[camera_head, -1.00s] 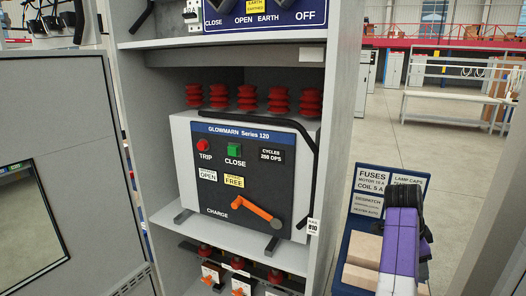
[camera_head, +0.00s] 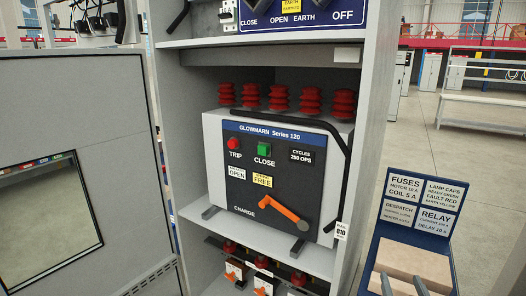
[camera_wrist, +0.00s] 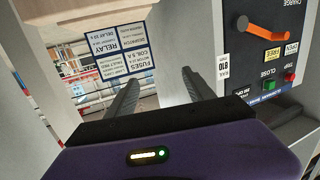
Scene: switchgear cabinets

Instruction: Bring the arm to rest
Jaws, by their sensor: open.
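My gripper (camera_wrist: 160,78) is open, with two dark fingers apart and nothing between them in the wrist view, which looks upside down. In the head view only the grey fingers of my gripper (camera_head: 402,284) show, at the bottom edge on the right. They are in front of the blue parts tray with wooden-looking blocks. The rest of my arm is out of the head view.
The Glowmarn breaker (camera_head: 272,180) sits on a shelf in the open cabinet, with an orange charge handle (camera_head: 286,210). A cabinet door (camera_head: 75,130) stands open at left. The blue tray's label board (camera_head: 418,205) is right of the cabinet.

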